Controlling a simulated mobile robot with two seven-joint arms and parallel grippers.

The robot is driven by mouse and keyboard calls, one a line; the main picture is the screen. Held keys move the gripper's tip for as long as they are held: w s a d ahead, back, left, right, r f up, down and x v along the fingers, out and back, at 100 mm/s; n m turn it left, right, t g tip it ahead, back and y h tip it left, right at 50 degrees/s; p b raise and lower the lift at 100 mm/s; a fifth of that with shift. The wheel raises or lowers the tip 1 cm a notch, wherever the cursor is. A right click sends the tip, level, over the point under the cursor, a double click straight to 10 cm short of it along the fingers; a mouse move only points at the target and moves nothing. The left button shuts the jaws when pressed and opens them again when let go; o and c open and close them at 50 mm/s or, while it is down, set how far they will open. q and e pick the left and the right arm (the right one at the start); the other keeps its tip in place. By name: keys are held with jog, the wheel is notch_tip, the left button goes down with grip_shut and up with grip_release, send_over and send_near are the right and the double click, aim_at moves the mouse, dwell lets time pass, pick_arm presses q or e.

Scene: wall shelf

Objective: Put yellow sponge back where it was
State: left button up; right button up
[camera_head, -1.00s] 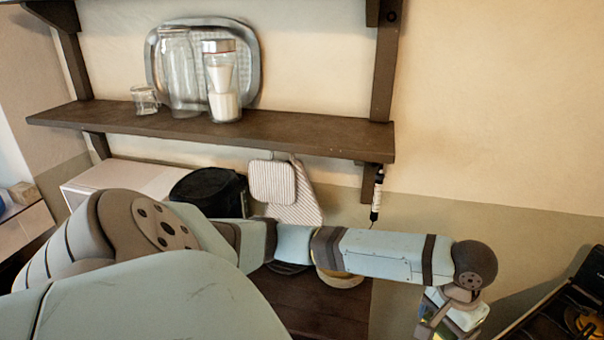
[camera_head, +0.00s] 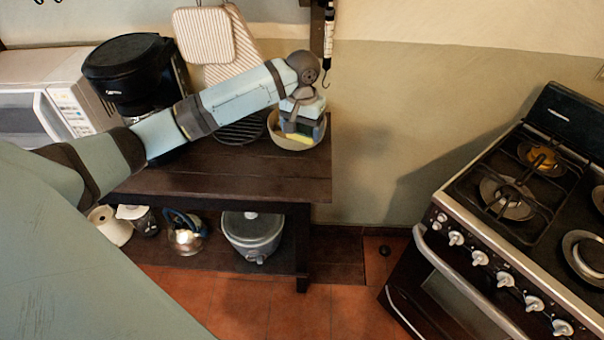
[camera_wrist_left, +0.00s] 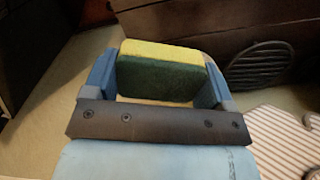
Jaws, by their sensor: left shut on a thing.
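The sponge, yellow with a dark green side, is held between the fingers of my left gripper (camera_head: 300,128) and shows clearly in the left wrist view (camera_wrist_left: 160,70). In the head view its yellow edge (camera_head: 297,138) shows just under the fingers. The gripper points down over a round beige bowl (camera_head: 289,143) at the right end of a dark wooden table (camera_head: 240,178). The gripper hides much of the bowl's inside, and I cannot tell whether the sponge touches it. My right gripper is not in view.
A black coffee maker (camera_head: 135,70) and a white microwave (camera_head: 45,105) stand at the left. A round dark grate (camera_head: 240,130) lies left of the bowl. Striped cloths (camera_head: 205,35) hang behind. A stove (camera_head: 510,215) stands at the right, across a floor gap.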

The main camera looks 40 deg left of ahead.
pick_arm(q)
send_over(302, 177)
notch_tip(302, 177, down, 11)
jog(key=shift+f, duration=0.15)
notch_tip(302, 177, down, 4)
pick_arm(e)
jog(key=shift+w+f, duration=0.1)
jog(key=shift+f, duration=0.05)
pick_arm(q)
jog(key=shift+f, duration=0.1)
jog(key=o, duration=0.8)
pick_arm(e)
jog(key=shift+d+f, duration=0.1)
pick_arm(q)
notch_tip(302, 177, up, 12)
jog(key=shift+r, duration=0.15)
